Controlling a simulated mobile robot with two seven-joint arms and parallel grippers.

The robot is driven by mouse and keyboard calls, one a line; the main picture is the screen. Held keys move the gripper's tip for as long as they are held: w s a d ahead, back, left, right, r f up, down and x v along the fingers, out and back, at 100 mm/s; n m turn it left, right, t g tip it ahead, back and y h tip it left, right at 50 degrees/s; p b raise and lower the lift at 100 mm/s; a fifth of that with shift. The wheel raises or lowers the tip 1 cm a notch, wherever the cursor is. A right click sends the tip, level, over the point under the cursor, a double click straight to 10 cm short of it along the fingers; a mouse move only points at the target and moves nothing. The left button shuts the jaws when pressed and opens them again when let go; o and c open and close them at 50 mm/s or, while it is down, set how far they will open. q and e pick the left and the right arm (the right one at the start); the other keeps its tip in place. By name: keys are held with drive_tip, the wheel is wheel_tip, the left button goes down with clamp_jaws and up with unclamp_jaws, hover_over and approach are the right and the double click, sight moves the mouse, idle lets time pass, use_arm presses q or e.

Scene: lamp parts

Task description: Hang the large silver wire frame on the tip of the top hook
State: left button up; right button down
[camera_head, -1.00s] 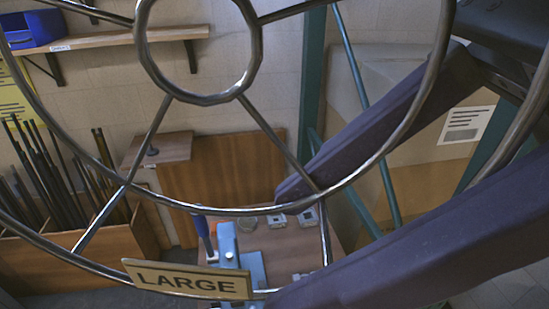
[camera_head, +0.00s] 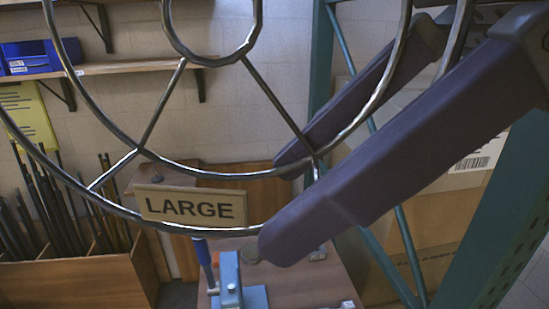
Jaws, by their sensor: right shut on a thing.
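The large silver wire frame (camera_head: 143,150) fills the upper part of the head view, close to the camera. It has a small inner ring, larger outer rings and spokes, and its top is cut off. My left gripper is not in view. I cannot make out the top hook.
A teal post (camera_head: 319,60) stands behind the frame. A wooden table (camera_head: 300,278) with a blue tool (camera_head: 230,280) is below. A wooden bin (camera_head: 75,285) of dark rods is at lower left. A wall shelf (camera_head: 120,68) holds a blue bin (camera_head: 40,56).

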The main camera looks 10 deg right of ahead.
drive_tip(key=w+f+b, duration=0.2)
drive_tip(key=w, duration=0.3)
drive_tip(key=shift+w, duration=0.4)
idle(0.3)
idle(0.4)
drive_tip(key=shift+c, duration=0.3)
unclamp_jaws()
drive_tip(key=shift+r, duration=0.1)
